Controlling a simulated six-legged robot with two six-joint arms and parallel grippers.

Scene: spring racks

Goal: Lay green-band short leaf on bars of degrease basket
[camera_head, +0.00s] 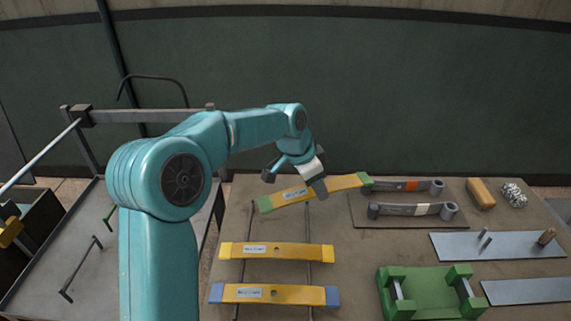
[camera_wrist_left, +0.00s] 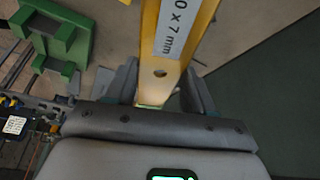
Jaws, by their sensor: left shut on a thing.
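A yellow leaf with green end bands and a white label (camera_head: 345,183) is held in my left gripper (camera_head: 296,184), near the back of the table. The leaf slants, its right end farther back. In the left wrist view, the leaf (camera_wrist_left: 187,28) runs between the gripper's two fingers (camera_wrist_left: 160,88), with part of its label showing. Two thin dark bars (camera_head: 309,225) run front to back below it. I cannot tell whether the leaf touches them. Which thing is the degrease basket is unclear. My right gripper is not in view.
A yellow-banded leaf (camera_head: 285,250) and a blue-banded leaf (camera_head: 285,293) lie across the bars. A green fixture (camera_head: 430,303), grey plates (camera_head: 480,246), and grey leaves with rolled eyes (camera_head: 410,210) sit to the right. A metal frame (camera_head: 150,115) stands at left.

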